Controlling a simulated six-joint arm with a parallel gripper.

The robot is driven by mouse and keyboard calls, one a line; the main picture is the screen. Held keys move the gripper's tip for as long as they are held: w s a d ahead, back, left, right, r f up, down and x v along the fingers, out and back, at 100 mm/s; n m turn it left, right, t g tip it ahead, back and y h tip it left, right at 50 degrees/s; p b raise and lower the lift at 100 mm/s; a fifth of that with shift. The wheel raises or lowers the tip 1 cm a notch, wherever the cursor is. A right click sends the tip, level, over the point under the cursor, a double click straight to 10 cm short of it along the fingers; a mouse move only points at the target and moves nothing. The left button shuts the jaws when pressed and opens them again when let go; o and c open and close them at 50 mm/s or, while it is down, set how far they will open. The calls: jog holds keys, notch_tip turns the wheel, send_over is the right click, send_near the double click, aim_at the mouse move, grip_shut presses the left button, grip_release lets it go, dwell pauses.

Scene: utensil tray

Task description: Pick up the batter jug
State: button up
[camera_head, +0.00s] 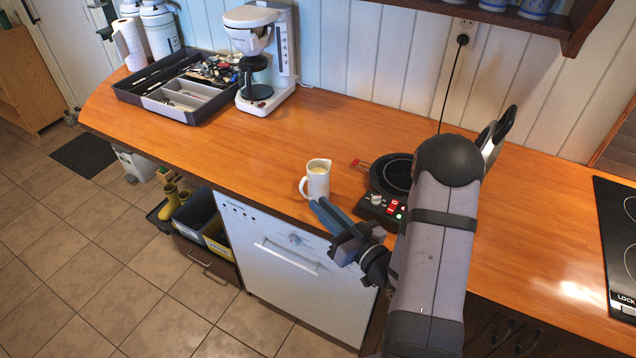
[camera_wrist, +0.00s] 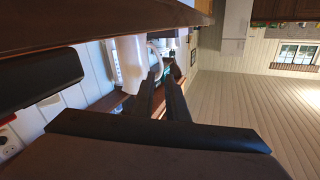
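The batter jug (camera_head: 319,182) is a small white jug with pale yellow batter inside. It stands upright near the counter's front edge, its handle toward the left. In the wrist view the jug (camera_wrist: 130,62) appears sideways, its handle close to the fingertips. My gripper (camera_head: 318,206) is at the jug's near side, low by the counter edge. In the wrist view my gripper (camera_wrist: 160,77) shows two dark fingers with a gap between them, open and holding nothing. I cannot tell whether the handle lies between the fingertips.
A round black hot plate (camera_head: 396,172) with lit controls stands just right of the jug. A coffee maker (camera_head: 262,60) and a grey utensil tray (camera_head: 187,112) stand at the back left. The wooden counter (camera_head: 240,145) left of the jug is clear.

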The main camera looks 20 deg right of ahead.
aim_at(303, 188)
jog(key=shift+w+a, duration=0.25)
jog(key=shift+w, duration=0.2)
jog(key=shift+p+x, duration=1.5)
jog(key=shift+x, duration=0.95)
jog(key=shift+w, duration=0.15)
grip_shut()
jog(key=shift+a, duration=0.1)
jog(key=shift+r, duration=0.2)
